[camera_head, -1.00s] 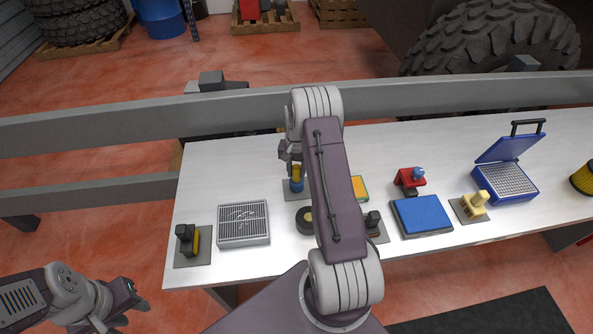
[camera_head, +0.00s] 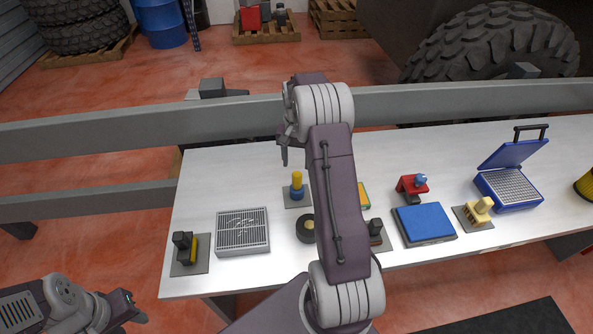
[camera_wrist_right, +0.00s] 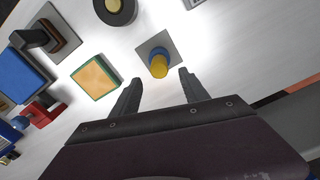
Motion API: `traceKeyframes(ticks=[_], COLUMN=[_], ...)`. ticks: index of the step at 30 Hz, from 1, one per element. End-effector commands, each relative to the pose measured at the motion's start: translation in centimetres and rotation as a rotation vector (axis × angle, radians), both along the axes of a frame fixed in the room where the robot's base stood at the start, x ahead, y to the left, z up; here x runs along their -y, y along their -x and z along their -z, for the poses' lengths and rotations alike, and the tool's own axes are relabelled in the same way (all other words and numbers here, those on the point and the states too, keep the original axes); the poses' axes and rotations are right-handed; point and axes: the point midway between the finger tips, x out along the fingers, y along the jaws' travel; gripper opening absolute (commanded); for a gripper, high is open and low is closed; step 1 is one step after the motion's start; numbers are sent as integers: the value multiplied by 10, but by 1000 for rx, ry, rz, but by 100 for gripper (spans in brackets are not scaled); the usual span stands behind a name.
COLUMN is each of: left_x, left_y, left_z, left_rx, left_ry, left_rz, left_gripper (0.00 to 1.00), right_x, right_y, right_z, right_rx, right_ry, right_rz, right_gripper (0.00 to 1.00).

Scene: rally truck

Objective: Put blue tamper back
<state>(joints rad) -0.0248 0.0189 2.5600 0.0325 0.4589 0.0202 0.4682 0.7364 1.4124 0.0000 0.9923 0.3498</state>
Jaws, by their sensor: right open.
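The blue tamper (camera_head: 297,191) has a blue base and a yellow handle. It stands upright on a small grey square pad (camera_head: 288,203) on the white table. It also shows in the right wrist view (camera_wrist_right: 159,66), on its pad (camera_wrist_right: 148,43). My right gripper (camera_wrist_right: 160,77) is open and empty, its two fingers apart on either side of the tamper in that view. In the head view, my right gripper (camera_head: 285,155) is above and behind the tamper, clear of it. My left gripper (camera_head: 136,310) is off the table at the lower left; its jaw state is unclear.
A grey grated tray (camera_head: 242,231) and a black-and-yellow tool (camera_head: 184,248) are at the left. A dark round item (camera_head: 306,229) is in front of the tamper. A blue mat (camera_head: 424,223), a red tool (camera_head: 411,186) and a blue case (camera_head: 508,188) are at the right.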

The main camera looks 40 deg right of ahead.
Motion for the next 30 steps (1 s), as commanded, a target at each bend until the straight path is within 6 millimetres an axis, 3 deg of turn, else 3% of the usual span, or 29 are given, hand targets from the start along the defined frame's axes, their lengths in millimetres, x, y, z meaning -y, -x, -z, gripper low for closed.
traceKeyframes(ticks=[5,8,10,12,16,18,21,30], left_x=[0,0,0,0,0,0,0,0], left_y=[0,0,0,0,0,0,0,0], left_z=[0,0,0,0,0,0,0,0], left_rx=[0,0,0,0,0,0,0,0], left_ry=[0,0,0,0,0,0,0,0], left_rz=[0,0,0,0,0,0,0,0], left_gripper=[36,36,36,36,36,36,36,36], right_x=[-10,-55,-100,-140,-189,-202,-210,-210], right_y=[2,14,36,66,125,149,168,172], right_z=[-5,-14,-19,-22,-19,-16,-12,-12], right_rx=[1,17,38,58,89,98,106,105], right_ry=[0,3,7,13,21,24,27,26], right_rz=[-27,-159,-300,-442,-658,-734,-789,-796], right_gripper=[53,53,53,53,53,53,53,53])
